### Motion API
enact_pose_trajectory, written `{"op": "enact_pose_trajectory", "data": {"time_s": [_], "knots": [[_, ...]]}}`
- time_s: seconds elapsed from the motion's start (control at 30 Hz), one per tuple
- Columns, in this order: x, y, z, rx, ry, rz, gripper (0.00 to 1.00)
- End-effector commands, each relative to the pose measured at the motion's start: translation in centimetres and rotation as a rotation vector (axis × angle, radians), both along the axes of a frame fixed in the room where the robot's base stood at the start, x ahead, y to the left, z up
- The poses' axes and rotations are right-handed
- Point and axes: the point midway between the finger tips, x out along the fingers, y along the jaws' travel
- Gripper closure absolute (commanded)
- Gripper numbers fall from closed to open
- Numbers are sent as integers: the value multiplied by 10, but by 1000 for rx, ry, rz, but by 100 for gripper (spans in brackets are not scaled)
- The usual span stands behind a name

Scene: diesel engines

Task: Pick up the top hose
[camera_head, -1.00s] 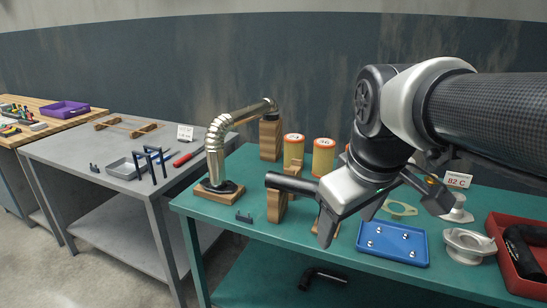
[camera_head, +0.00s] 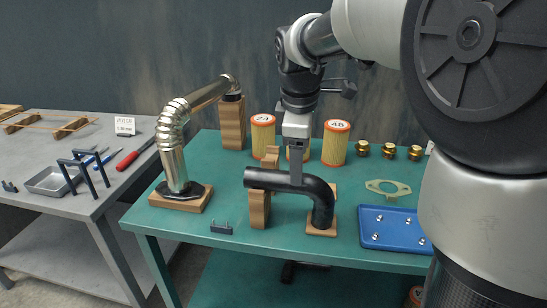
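A black elbow hose (camera_head: 322,200) rests on wooden supports on the green table, its straight arm level and its right end bent down onto a wooden block. My gripper (camera_head: 295,180) points straight down at the middle of the straight arm. It is seen edge-on, and its near finger overlaps the hose's upper part. The far finger is hidden, so I cannot tell whether the fingers touch the hose or how far apart they are.
A silver corrugated pipe (camera_head: 176,150) stands left on a wooden base. A blue tray (camera_head: 385,240) and a gasket (camera_head: 387,188) lie to the right. A small black clip (camera_head: 221,229) lies in front.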

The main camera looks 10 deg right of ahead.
Motion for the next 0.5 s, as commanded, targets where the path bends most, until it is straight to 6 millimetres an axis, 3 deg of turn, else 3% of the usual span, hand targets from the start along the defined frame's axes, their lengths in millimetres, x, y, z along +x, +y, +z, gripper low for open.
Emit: {"op": "enact_pose_trajectory", "data": {"time_s": [0.03, 0.2, 0.33, 0.5], "knots": [[2, -1, -16, -1, 3, -1, 34], [11, -4, -52, 0, 3, -1, 34], [17, -6, -72, 0, 2, -1, 34], [21, -8, -83, 0, 0, -2, 34]]}}
